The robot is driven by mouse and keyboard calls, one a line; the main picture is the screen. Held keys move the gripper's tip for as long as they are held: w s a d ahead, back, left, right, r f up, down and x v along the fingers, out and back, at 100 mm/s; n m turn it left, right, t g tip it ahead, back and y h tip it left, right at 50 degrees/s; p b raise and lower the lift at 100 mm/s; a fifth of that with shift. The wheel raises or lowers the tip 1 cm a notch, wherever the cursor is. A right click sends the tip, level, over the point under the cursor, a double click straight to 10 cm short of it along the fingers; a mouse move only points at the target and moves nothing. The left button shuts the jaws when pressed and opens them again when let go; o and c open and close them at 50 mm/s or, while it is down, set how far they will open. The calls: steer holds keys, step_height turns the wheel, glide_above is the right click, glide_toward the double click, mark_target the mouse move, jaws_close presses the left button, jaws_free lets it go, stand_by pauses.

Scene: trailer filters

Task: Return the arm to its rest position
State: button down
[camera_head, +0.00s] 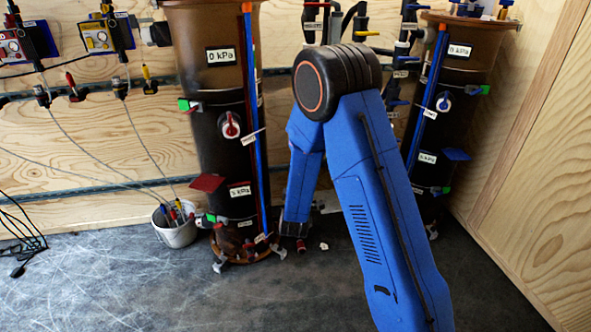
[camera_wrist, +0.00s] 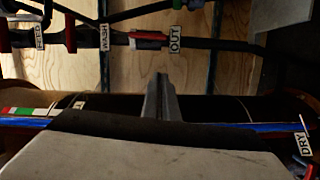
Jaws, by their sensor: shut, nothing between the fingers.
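My blue arm (camera_head: 372,200) rises from the lower right in the head view and bends at a black elbow joint (camera_head: 335,80). Its forearm (camera_head: 304,175) points down in front of the back wall, between two dark filter columns. My gripper is not clear in the head view. In the wrist view my gripper (camera_wrist: 162,97) shows as two grey fingers pressed together with nothing between them. Behind the fingers lies a dark column (camera_wrist: 215,108) with a blue strip, and pipes with labels reading WASH (camera_wrist: 104,38) and OUT (camera_wrist: 175,39).
The left column (camera_head: 220,120) and the right column (camera_head: 455,110) stand close to the arm. A bucket with cables (camera_head: 176,232) stands on the floor at left. A wooden side wall (camera_head: 545,170) bounds the right. The floor at front left (camera_head: 110,290) is clear.

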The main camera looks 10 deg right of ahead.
steer(key=s+d+r+m+g+y, duration=0.2)
steer(key=s+r+m+g+y, duration=0.4)
steer(key=s+r, duration=0.9)
steer(key=s+d+r+m+g+h, duration=0.1)
steer(key=s+d+m+g, duration=0.2)
steer(key=s, duration=1.3)
steer(key=s+d+r+m+g, duration=0.2)
steer(key=s+d+m+g, duration=0.1)
steer(key=s, duration=1.4)
steer(key=shift+s+d+m+h, duration=0.25)
steer(key=shift+d+m+h, duration=0.15)
steer(key=shift+d+m, duration=0.45)
steer(key=shift+a, duration=0.15)
